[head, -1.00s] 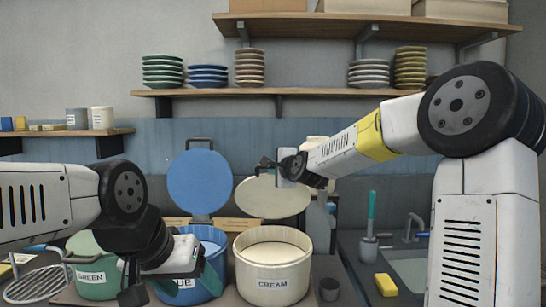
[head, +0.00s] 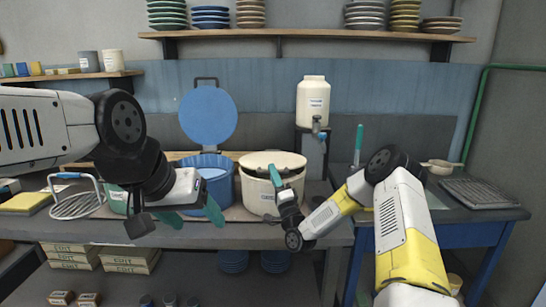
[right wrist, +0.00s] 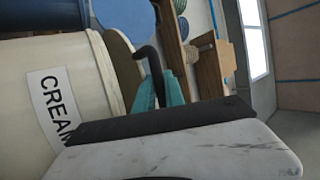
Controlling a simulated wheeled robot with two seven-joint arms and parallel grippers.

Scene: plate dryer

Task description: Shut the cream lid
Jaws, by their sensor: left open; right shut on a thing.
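The cream tub (head: 254,198) stands on the counter in the middle of the head view, and its label shows large in the right wrist view (right wrist: 52,110). Its cream lid (head: 257,160) is swung down over the tub's mouth, nearly flat. I cannot tell whether it touches the rim all round. My right gripper (head: 276,176) is at the tub's front upper side, with teal fingers shut on the lid's dark handle (right wrist: 151,62). The fingers hide part of the lid. My left gripper (head: 194,212) is open and empty, in front of the blue tub.
The blue tub (head: 222,187) stands left of the cream one, its blue lid (head: 208,115) raised upright behind. A green tub (head: 116,203) is partly hidden by my left arm. A cream dispenser (head: 313,100) stands behind to the right.

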